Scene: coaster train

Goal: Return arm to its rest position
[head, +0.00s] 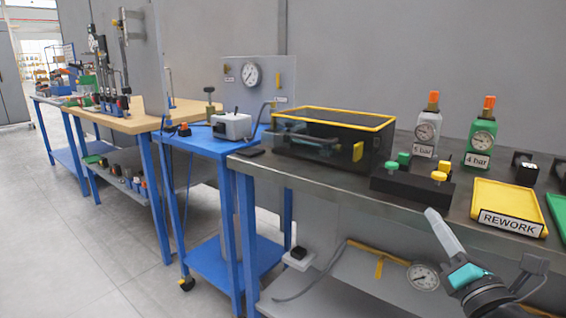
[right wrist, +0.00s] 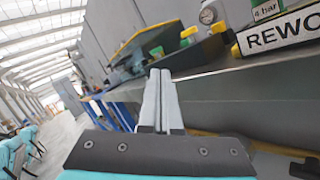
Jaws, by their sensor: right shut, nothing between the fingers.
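My right gripper (head: 432,215) is at the lower right of the head view, in front of the steel bench's front edge. Its light grey fingers point up and to the left and are closed together with nothing between them. In the right wrist view the shut fingers (right wrist: 161,80) stand upright in the middle, apart from the bench. My left gripper does not show in either view.
The steel bench (head: 330,176) holds a yellow-rimmed dark box (head: 345,117), a black block with coloured knobs (head: 411,186), two gauge units and a yellow REWORK tray (head: 505,202). A blue cart (head: 205,140) stands left. Open floor (head: 90,240) lies at front left.

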